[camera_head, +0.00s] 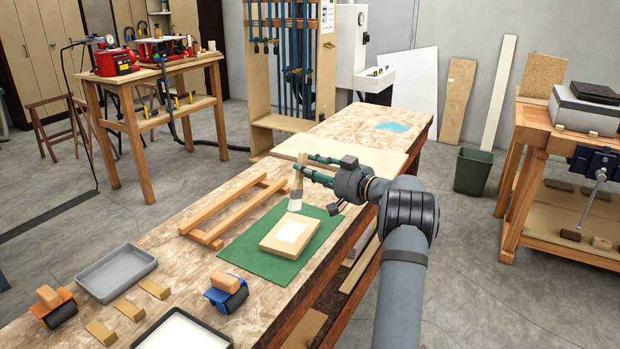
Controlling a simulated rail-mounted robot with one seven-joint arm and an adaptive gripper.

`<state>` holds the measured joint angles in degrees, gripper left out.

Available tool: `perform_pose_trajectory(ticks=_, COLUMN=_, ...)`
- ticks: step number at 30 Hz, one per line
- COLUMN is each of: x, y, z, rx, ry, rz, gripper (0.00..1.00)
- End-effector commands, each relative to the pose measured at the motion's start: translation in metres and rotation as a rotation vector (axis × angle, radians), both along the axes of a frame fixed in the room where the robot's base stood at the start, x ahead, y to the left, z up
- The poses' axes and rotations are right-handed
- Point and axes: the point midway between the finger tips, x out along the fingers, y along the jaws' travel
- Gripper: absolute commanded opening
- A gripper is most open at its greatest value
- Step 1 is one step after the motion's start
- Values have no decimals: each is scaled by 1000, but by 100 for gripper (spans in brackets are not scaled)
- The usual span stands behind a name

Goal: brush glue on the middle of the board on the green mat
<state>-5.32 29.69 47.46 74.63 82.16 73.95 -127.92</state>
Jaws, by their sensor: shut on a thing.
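A light wooden board (268,242) lies on the green mat (247,262) on the long workbench. My gripper (303,167), with dark green fingers, is shut on the handle of a brush (297,185). The brush hangs roughly upright with its pale bristles down, over the far part of the mat and board. I cannot tell whether the bristle tips touch the board.
A wooden frame (238,210) lies left of the mat. A large flat panel (380,158) lies behind the gripper.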

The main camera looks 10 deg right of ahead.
Motion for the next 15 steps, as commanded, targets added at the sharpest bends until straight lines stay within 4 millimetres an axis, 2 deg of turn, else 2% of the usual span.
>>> perform_pose_trajectory(ticks=9, x=0, y=-1, z=31, rx=-1, ry=-3, rz=0, gripper=9)
perform_pose_trajectory(ticks=15, x=0, y=0, z=44, rx=1, ry=-1, rz=0, gripper=9)
